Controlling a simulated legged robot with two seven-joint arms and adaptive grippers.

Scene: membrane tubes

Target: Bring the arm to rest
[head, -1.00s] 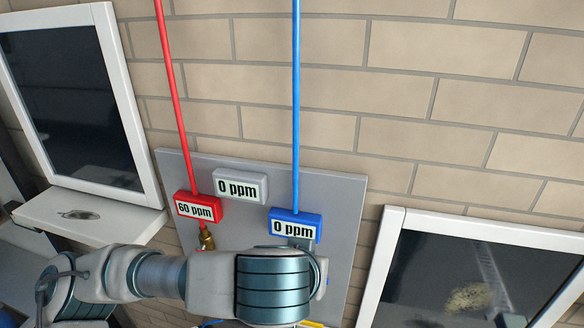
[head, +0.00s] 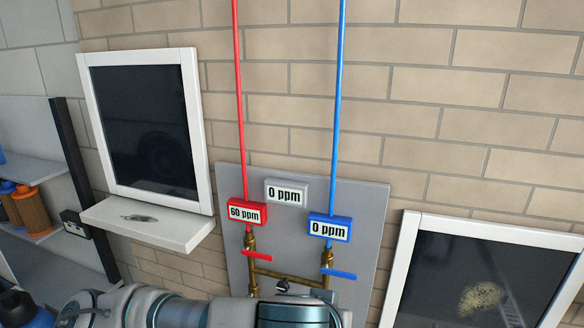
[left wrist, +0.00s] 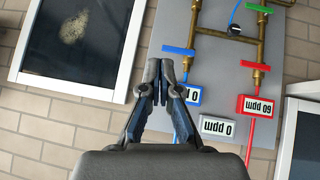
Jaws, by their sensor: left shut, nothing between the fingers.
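My left arm (head: 215,312) crosses the bottom of the head view in front of the grey wall panel (head: 372,215); its gripper is out of that view. In the left wrist view my left gripper (left wrist: 163,97) is shut and empty, beside the panel. The panel carries a red meter reading 60 ppm (head: 247,213), a white meter reading 0 ppm (head: 287,192) and a blue meter reading 0 ppm (head: 329,228). A red valve handle (head: 257,256) and a blue valve handle (head: 338,274) sit on brass pipes (head: 285,276). My right gripper is not in view.
A dark framed window (head: 147,125) with a white sill (head: 150,222) is at the left. Another window (head: 470,280) is at the lower right. Shelves (head: 30,170) with orange containers (head: 32,207) stand at the far left. A red tube (head: 238,100) and a blue tube (head: 338,100) rise up the brick wall.

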